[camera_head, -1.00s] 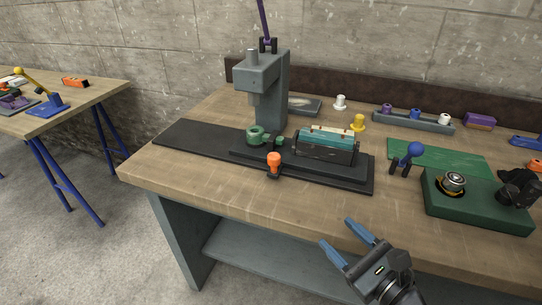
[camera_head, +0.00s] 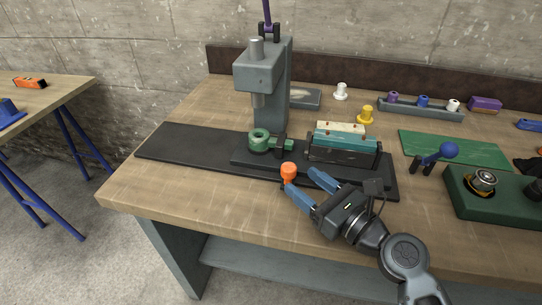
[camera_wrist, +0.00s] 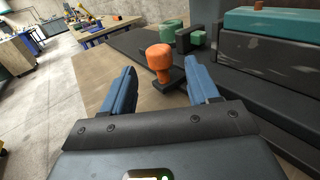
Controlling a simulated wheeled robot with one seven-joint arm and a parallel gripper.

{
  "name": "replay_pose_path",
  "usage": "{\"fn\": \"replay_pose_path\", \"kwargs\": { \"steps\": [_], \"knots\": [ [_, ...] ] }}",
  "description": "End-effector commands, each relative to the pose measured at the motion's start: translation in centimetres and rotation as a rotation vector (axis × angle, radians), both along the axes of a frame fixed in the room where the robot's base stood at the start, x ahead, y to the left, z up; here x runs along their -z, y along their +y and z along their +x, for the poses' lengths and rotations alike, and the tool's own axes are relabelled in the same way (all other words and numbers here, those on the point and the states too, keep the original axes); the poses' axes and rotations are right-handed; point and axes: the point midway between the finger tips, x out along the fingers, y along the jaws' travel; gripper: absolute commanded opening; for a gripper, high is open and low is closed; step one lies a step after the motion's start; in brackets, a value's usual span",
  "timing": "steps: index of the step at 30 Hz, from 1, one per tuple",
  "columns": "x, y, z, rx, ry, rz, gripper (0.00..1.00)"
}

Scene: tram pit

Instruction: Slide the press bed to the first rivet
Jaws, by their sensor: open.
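The press bed (camera_head: 240,157) is a dark sliding plate on a long black rail (camera_head: 185,146), under the grey press (camera_head: 262,78). An orange knob (camera_head: 288,171) stands at the bed's front edge; in the wrist view the orange knob (camera_wrist: 160,58) is ahead, beyond the fingertips and between their lines. On the bed are a green ring-shaped part (camera_head: 260,141) and a dark clamp block (camera_head: 342,152) with a teal piece (camera_head: 345,138) on top. My gripper (camera_head: 304,183) has blue fingers, open and empty, close to the knob.
A purple lever (camera_head: 267,12) rises from the press top. Yellow (camera_head: 366,114) and white (camera_head: 341,91) pegs stand behind. The front left tabletop is clear.

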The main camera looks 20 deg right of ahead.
Motion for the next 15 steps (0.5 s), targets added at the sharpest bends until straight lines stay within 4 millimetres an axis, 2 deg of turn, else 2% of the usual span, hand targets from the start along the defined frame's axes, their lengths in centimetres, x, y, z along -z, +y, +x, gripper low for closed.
{"fn": "replay_pose_path", "kwargs": {
  "steps": [15],
  "knots": [
    [-0.1, 2.1, 6.4, -0.001, -0.002, 0.000, 0.60]
  ]
}}
